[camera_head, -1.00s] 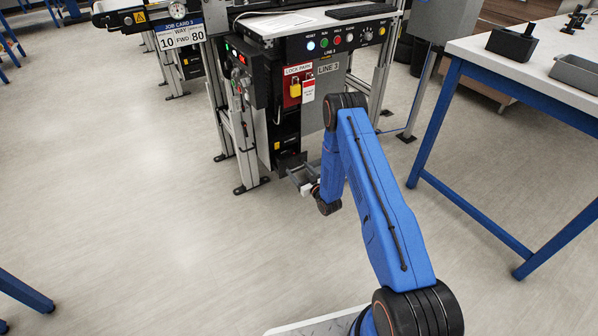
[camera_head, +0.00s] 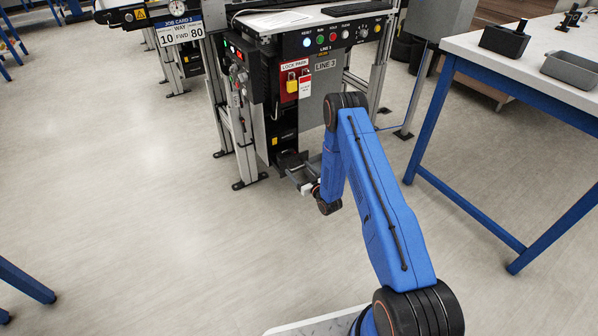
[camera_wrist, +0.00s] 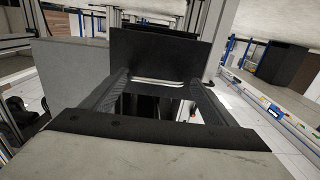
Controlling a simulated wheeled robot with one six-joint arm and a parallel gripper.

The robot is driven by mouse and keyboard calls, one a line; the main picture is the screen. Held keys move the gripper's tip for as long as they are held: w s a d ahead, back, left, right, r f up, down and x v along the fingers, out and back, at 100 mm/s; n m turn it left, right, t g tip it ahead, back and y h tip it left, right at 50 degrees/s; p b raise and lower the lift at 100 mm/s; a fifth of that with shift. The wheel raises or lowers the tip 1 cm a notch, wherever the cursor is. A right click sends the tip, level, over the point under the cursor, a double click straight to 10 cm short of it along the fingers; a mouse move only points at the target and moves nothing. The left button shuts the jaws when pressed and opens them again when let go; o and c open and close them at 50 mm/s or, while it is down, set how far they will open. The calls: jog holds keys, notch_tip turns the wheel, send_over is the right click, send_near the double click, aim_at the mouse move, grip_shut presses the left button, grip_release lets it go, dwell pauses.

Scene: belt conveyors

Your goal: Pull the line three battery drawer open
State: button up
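The line three station carries a LINE 3 label (camera_head: 325,66). Low on it, a dark battery drawer (camera_head: 289,158) stands out a little from the cabinet. In the wrist view its black front panel (camera_wrist: 155,50) fills the upper middle, with a pale-edged handle (camera_wrist: 158,83) along its lower edge. My gripper (camera_head: 296,176) is at the drawer front, low over the floor. The exact contact and the drawer's inside are hidden.
A yellow padlock (camera_head: 291,84) hangs on the red lock plate above the drawer. A station leg (camera_head: 243,150) stands close left of the drawer. A blue-legged workbench (camera_head: 480,190) is at the right.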

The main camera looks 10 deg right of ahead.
jog(key=shift+d, duration=0.1)
jog(key=v, duration=1.7)
jog(key=shift+s, duration=0.15)
jog(key=shift+r, duration=0.1)
